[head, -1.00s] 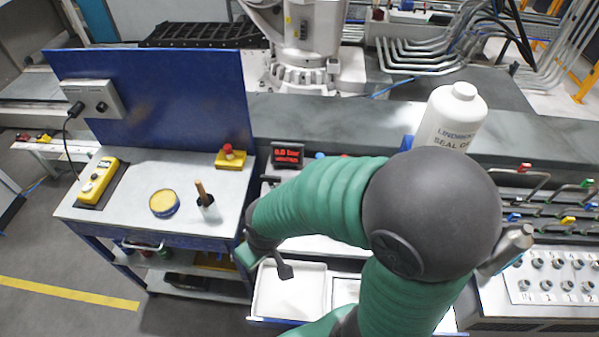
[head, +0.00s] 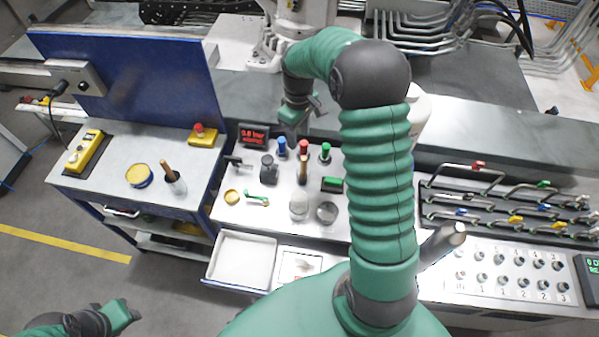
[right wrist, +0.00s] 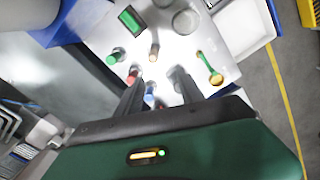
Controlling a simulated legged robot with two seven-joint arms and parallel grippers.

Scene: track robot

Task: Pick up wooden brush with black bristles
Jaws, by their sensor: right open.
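A wooden handle (head: 168,171) leans upright out of a small cup on the left cart; its lower end is hidden, so no bristles show. Another upright wooden-handled item (head: 303,168) stands on the metal bench; it also shows in the right wrist view (right wrist: 154,52). I cannot tell which has black bristles. My right gripper (head: 308,112) is open and empty above the back of the bench; its two dark fingers (right wrist: 157,80) point over the bench items. My left arm's green end (head: 120,315) is at the lower left, far from both; its jaw is unclear.
Blue (head: 282,147), red (head: 304,147) and green (head: 325,152) capped items stand close together near the gripper. A red-lit display (head: 254,136) is behind them. Glass jars (head: 299,206) are in front. An open white drawer (head: 243,260) juts out below.

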